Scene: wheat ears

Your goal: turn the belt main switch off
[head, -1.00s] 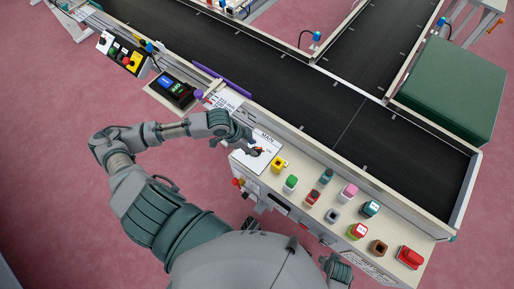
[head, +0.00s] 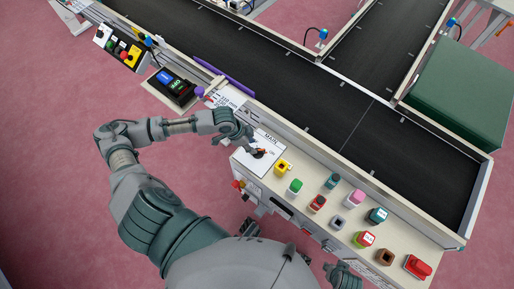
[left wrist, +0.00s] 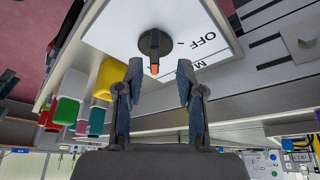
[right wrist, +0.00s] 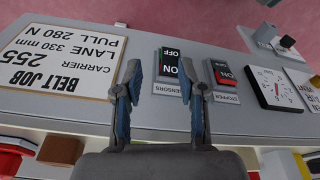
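The belt main switch is a dark round knob (left wrist: 155,43) with an orange-tipped pointer, on a white plate (left wrist: 105,27). In the left wrist view the pointer aims down toward my gripper, and the printed OFF lies to the knob's right. In the head view the knob (head: 259,153) sits on the plate marked MAIN, partly covered by my left gripper (head: 250,146). In the left wrist view my left gripper (left wrist: 161,72) is open, its fingers apart on either side below the pointer, with no clear contact. My right gripper (right wrist: 161,70) is open and empty.
Coloured buttons, including a yellow one (head: 283,167) and a red one (head: 417,267), stand on the panel right of the switch. A black conveyor belt (head: 350,130) runs behind it. SENSORS (right wrist: 172,70) and STOPPER (right wrist: 221,75) switches show beyond my right gripper.

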